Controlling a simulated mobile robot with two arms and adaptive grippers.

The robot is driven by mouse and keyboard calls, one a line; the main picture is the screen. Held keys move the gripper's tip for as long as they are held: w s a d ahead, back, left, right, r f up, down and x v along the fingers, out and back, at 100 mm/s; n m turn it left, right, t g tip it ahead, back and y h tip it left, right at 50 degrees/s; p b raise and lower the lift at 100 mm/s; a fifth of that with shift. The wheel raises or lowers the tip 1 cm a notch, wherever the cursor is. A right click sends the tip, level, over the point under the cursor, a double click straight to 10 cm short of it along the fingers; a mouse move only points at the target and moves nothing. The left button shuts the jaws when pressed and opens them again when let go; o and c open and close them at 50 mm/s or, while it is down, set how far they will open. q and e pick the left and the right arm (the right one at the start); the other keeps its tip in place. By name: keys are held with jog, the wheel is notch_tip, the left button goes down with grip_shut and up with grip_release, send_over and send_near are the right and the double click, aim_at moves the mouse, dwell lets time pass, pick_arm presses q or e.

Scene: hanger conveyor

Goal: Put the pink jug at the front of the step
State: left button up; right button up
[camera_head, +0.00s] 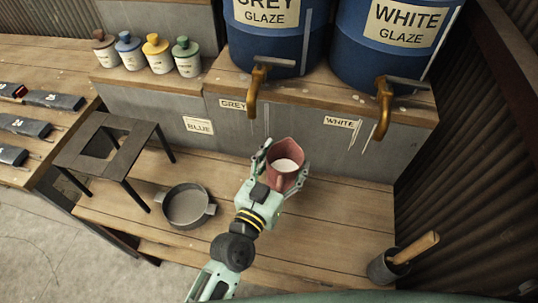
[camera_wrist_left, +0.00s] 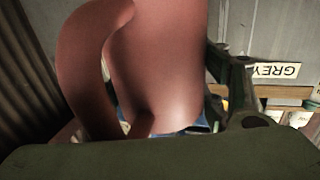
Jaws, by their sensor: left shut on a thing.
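The pink jug (camera_head: 285,154) is in the middle of the head view, upright, with white inside it. My left gripper (camera_head: 284,168) is shut around the jug's body, with a finger on each side. In the left wrist view the jug (camera_wrist_left: 165,70) fills the middle, with its curved handle at the left. The wooden step (camera_head: 310,235) lies below and around the jug in the head view. I cannot tell whether the jug's base touches the step. My right gripper is out of view.
A grey two-handled pan (camera_head: 186,205) and a dark metal stand (camera_head: 110,155) are to the left. A pot with a wooden handle (camera_head: 388,267) stands at the right front. Grey (camera_head: 255,82) and white (camera_head: 383,100) glaze taps hang above the step. The step's front middle is clear.

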pick_arm(q)
jog(key=s+d+r+p, duration=0.1)
jog(key=s+d+p, duration=0.3)
jog(key=s, duration=0.6)
jog(key=s+d+p, duration=0.4)
jog(key=s, duration=0.6)
jog(key=w+a+f+b, duration=0.7)
jog(key=a+f+b, duration=0.1)
jog(key=f+b, duration=0.2)
jog(key=shift+w+a+f+b, duration=0.25)
jog(key=shift+w+a+b, duration=0.15)
jog(key=shift+b, duration=0.25)
jog(key=o, duration=1.9)
jog(key=shift+f, duration=0.25)
jog(key=shift+c, duration=0.2)
